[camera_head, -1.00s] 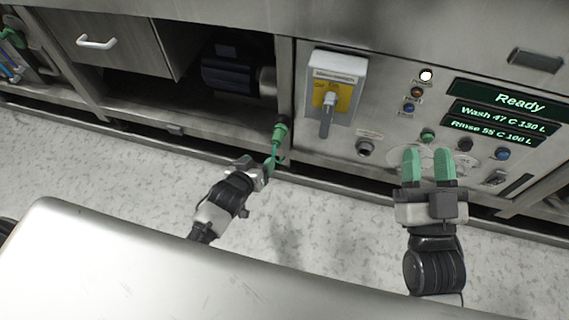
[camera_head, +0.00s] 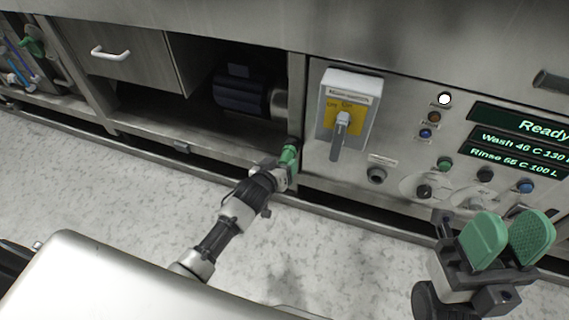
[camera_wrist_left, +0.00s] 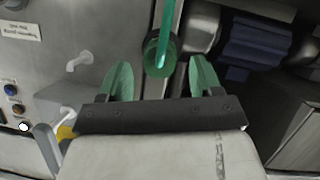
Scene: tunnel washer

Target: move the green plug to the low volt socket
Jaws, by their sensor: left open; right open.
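The green plug (camera_wrist_left: 152,58) shows in the left wrist view as a round green body with a green cord running up from it. In the head view the plug (camera_head: 291,150) is at the cabinet post, partly hidden by my left gripper (camera_head: 286,168). My left gripper (camera_wrist_left: 160,66) is open, with one green finger on each side of the plug and gaps between. The likely low volt socket is the dark round socket (camera_head: 376,175) under a small label, right of the post; its label text is too small to read there. My right gripper (camera_head: 512,228) is open and empty before the panel's right part.
A yellow switch box (camera_head: 345,108) with a grey lever sticks out above the socket. Knobs, buttons and a display (camera_head: 522,122) are to the right. An open bay with a dark motor (camera_head: 240,92) is left of the post. Pale floor (camera_head: 340,240) lies below.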

